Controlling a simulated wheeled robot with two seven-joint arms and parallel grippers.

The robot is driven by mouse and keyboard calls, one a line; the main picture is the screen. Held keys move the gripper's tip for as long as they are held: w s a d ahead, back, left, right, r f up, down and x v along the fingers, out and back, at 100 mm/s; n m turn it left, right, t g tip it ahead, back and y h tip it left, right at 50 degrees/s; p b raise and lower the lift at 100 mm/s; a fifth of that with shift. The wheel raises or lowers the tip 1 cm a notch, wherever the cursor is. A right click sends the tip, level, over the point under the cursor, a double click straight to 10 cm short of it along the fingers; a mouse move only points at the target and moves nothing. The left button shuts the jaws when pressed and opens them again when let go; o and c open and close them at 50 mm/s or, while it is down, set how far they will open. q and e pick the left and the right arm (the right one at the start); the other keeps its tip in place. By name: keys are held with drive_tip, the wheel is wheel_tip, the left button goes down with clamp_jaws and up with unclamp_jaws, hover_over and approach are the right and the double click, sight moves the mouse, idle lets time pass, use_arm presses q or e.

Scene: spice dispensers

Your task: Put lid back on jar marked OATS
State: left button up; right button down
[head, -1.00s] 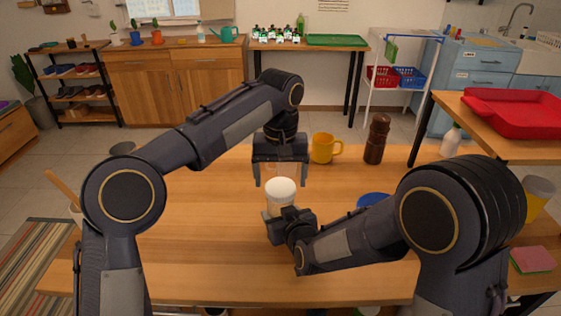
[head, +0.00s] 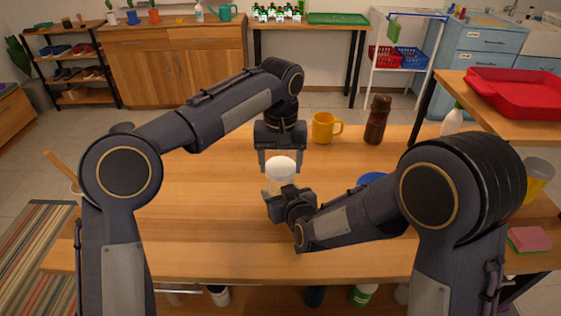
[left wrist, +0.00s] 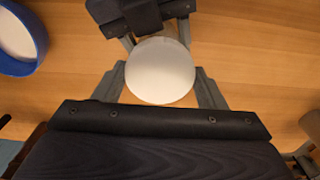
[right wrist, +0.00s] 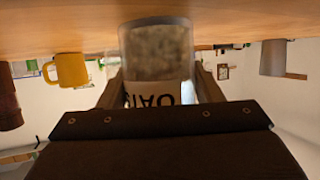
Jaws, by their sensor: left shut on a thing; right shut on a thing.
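The clear jar (head: 281,185) stands at the table's middle with a white lid (head: 280,164) at its top. In the right wrist view the jar (right wrist: 156,50) appears upside down, with brownish contents and a label reading OATS. My left gripper (head: 281,160) points down from above, its fingers shut on the lid's sides. The left wrist view shows the lid (left wrist: 160,70) as a white disc between the fingers, hiding the jar. My right gripper (head: 281,196) is shut on the jar from the front. Whether the lid sits fully down cannot be told.
A yellow mug (head: 325,128) and a brown pepper mill (head: 376,120) stand behind to the right. A blue bowl (head: 371,180) is partly hidden by my right arm. A red tray (head: 512,92) lies on the right side table.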

use_arm(q)
drive_tip(key=m, duration=0.8)
drive_tip(key=o, duration=1.2)
drive_tip(key=shift+c, duration=0.2)
wheel_tip(320, 180, up, 12)
